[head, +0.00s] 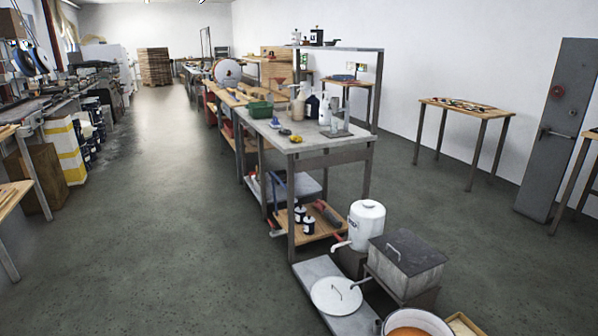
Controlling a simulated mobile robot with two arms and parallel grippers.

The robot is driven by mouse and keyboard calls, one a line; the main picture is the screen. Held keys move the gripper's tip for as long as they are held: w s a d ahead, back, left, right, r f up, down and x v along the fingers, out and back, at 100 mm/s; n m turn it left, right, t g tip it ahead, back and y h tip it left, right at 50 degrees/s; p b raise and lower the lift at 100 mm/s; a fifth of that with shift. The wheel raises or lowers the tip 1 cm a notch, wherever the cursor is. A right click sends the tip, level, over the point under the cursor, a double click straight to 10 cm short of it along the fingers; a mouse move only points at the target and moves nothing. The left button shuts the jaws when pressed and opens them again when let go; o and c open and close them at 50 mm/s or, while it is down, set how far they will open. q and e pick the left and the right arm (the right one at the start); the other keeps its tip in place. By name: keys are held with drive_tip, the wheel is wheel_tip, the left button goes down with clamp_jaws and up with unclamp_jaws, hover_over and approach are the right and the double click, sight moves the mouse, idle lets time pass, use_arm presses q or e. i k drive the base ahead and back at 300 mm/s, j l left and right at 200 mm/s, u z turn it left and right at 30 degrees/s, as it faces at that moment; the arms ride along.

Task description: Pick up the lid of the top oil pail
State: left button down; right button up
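No pail is clearly readable as the oil pail. A white lidded container (367,225) with dark marking stands at the lower right, behind a grey metal box. Its white domed top (367,209) is on it. A flat round white lid (336,296) with a wire handle lies on a low grey board. Several dark and white pails (88,138) stand clustered under the left bench, too small to tell their lids or labels. Neither of my grippers is in view.
The grey box (407,262) has a handled cover. A white-rimmed tub (383,325) with orange contents is cut off at the bottom edge. A cluttered workbench (345,143) stands at centre. A wide concrete floor (165,215) is clear to the left.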

sight(331, 295)
drive_tip(key=i+j+u, duration=0.25)
drive_tip(key=i, duration=0.8)
drive_tip(key=i+u, duration=0.3)
drive_tip(key=i, duration=0.75)
drive_tip(key=i+z, duration=0.35)
drive_tip(key=i+j+z, duration=0.1)
drive_tip(key=i+z, duration=0.25)
drive_tip(key=i, duration=0.25)
